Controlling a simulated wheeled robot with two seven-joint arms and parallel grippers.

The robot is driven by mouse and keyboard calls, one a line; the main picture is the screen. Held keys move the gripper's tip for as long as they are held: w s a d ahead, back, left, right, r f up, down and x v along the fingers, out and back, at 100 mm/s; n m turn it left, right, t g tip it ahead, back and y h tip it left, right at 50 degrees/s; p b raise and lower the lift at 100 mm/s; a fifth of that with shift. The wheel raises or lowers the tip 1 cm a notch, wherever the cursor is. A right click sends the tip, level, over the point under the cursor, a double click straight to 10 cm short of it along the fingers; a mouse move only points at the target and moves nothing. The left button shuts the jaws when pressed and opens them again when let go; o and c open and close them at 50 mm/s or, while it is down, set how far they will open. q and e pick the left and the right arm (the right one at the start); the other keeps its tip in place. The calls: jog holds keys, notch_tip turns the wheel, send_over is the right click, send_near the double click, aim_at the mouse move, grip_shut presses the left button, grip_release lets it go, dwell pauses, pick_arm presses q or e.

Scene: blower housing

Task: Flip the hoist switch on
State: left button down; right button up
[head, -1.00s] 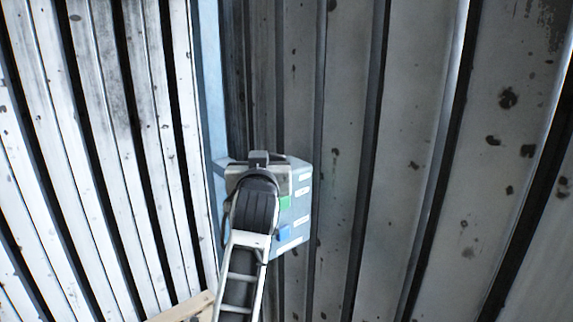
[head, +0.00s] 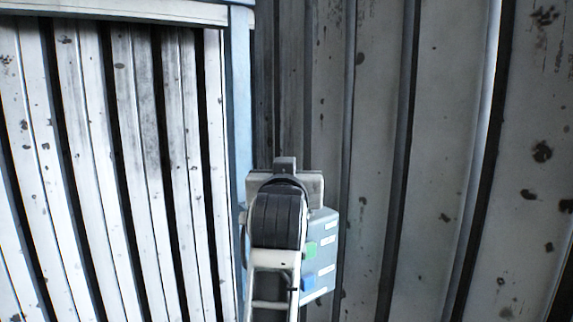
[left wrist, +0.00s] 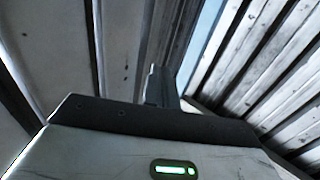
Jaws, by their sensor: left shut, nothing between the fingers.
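A grey-blue control box (head: 323,232) is on the corrugated wall in the lower middle of the head view. The labels are too small to read, so I cannot tell which is the hoist switch. My left arm covers the box's left part. My left gripper (head: 285,164) points away from me, shut and empty, and appears above the box's top edge. In the left wrist view the shut fingers (left wrist: 155,86) point toward bare wall; the box is not seen there. My right gripper is not in view.
A pale slatted panel (head: 110,160) fills the left, with a blue upright post (head: 240,100) beside the box. A ribbed, stained metal wall (head: 440,170) runs across the right. The space right of the box looks clear.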

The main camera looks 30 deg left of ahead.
pick_arm(q)
jog(key=s+d+r, duration=0.4)
jog(key=s, duration=0.4)
jog(key=shift+d+r, duration=0.2)
jog(key=shift+d, duration=0.2)
